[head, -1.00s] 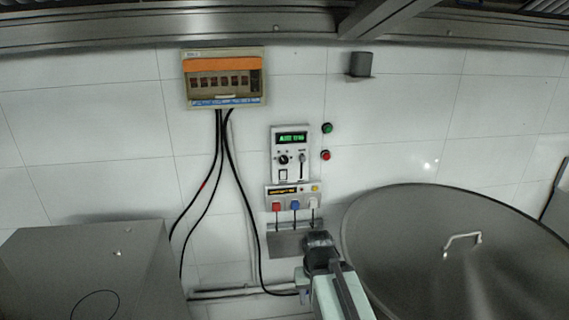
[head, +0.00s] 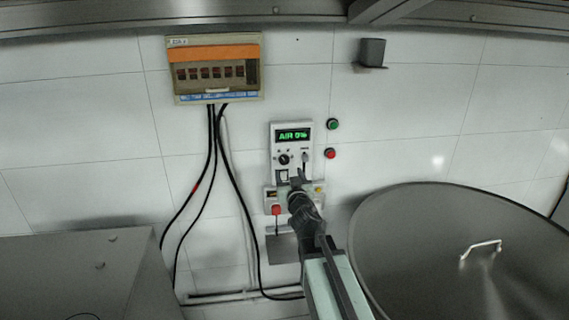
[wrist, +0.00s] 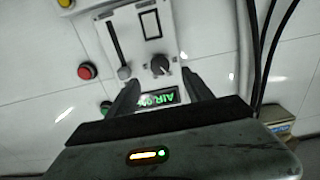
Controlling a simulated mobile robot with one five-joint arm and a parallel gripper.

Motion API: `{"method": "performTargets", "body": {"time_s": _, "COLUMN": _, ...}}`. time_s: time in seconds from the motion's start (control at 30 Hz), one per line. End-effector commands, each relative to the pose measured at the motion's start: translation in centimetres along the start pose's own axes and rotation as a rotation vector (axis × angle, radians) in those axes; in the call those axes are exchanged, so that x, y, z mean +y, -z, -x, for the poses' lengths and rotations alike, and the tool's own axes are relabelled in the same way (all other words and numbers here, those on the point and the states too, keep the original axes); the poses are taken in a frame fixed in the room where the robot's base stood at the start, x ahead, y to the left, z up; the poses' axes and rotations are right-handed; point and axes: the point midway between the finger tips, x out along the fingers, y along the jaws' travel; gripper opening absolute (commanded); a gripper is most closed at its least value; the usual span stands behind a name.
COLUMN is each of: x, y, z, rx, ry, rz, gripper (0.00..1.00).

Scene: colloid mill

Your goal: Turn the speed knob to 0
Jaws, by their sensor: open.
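The speed knob is a small black dial (head: 284,158) on a white control panel (head: 275,132) on the tiled wall. In the wrist view the dark knob (wrist: 160,65) has a pale pointer line and sits just beyond the fingertips, roughly centred between them. My gripper (head: 291,178) is just below the knob in the head view; its two fingers (wrist: 161,88) are apart with nothing held. A green lit display (head: 293,135) above the knob seems to read "AIR 0%"; in the wrist view it shows upside down between the fingers.
A slider (head: 305,157) is right of the knob. Green (head: 333,125) and red (head: 330,154) buttons are on the wall. A breaker box (head: 213,52) with hanging cables is at left. A large steel lid (head: 420,240) fills the lower right.

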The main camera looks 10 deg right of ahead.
Motion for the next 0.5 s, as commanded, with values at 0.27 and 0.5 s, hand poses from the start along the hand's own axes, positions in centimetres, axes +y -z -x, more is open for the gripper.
{"method": "performTargets", "body": {"time_s": 0.27, "x": 0.1, "y": 0.0, "z": -4.1, "rx": -0.001, "ry": -0.002, "rz": -0.001, "gripper": 0.59}}
{"method": "performTargets", "body": {"time_s": 0.5, "x": 0.1, "y": 0.0, "z": -7.7, "rx": 0.000, "ry": -0.002, "rz": -0.001, "gripper": 0.59}}
